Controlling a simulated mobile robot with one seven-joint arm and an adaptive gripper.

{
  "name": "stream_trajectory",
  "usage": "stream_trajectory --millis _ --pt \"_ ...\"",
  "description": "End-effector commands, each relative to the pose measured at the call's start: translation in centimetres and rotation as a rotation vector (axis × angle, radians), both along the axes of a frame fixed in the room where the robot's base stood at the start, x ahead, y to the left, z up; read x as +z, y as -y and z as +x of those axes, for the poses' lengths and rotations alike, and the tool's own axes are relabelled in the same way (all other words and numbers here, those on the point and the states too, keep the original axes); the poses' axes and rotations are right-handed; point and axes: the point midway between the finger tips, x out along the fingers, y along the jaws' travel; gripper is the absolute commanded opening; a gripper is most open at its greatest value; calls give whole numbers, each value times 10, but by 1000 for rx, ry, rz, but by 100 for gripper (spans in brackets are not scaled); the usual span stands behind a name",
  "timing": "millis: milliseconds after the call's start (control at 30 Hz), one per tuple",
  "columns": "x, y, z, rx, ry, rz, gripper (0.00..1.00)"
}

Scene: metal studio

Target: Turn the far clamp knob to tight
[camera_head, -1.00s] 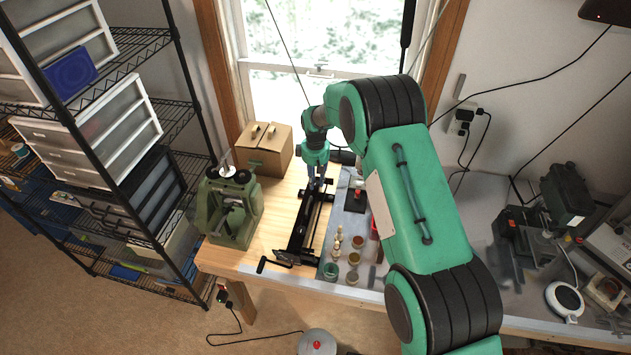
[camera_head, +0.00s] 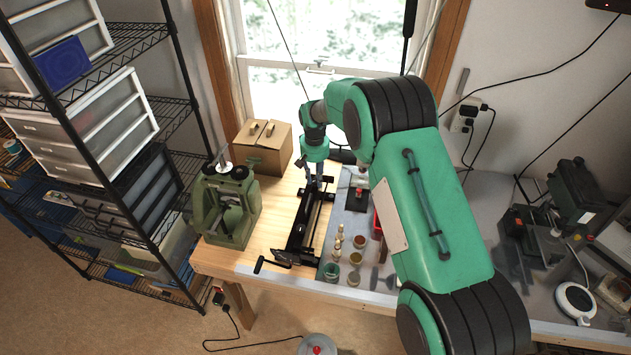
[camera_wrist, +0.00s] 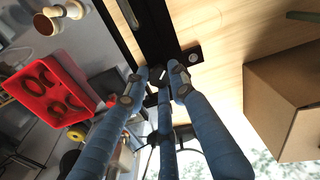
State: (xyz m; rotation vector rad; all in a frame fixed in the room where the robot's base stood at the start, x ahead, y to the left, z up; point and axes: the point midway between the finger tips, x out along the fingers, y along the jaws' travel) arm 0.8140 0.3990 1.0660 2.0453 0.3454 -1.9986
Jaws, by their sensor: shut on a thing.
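A long black clamp fixture (camera_head: 300,228) lies on the wooden bench, running from the front edge toward the window. My gripper (camera_head: 314,183) is at its far end, pointing down. In the wrist view, my blue fingers (camera_wrist: 158,73) close around a small dark part, the far clamp knob (camera_wrist: 162,72), beside the black bar (camera_wrist: 155,28). The fingers hide most of the knob, so how it is turned cannot be told. A small black bracket with a bolt (camera_wrist: 192,55) sits just right of the fingertips in that view.
A cardboard box (camera_head: 263,148) and a green machine (camera_head: 225,205) stand left of the fixture. Right of it are small cups (camera_head: 355,277), brass pieces (camera_head: 338,243) and a red tray (camera_wrist: 42,92). A crank handle (camera_head: 262,264) sticks out at the front.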

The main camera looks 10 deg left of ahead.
Motion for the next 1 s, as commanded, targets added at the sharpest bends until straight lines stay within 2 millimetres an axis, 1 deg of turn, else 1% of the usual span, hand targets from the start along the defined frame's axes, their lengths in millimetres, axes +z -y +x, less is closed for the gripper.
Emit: stream_trajectory --millis 1000 --pt "0 -1 1 -946 35 2 0"
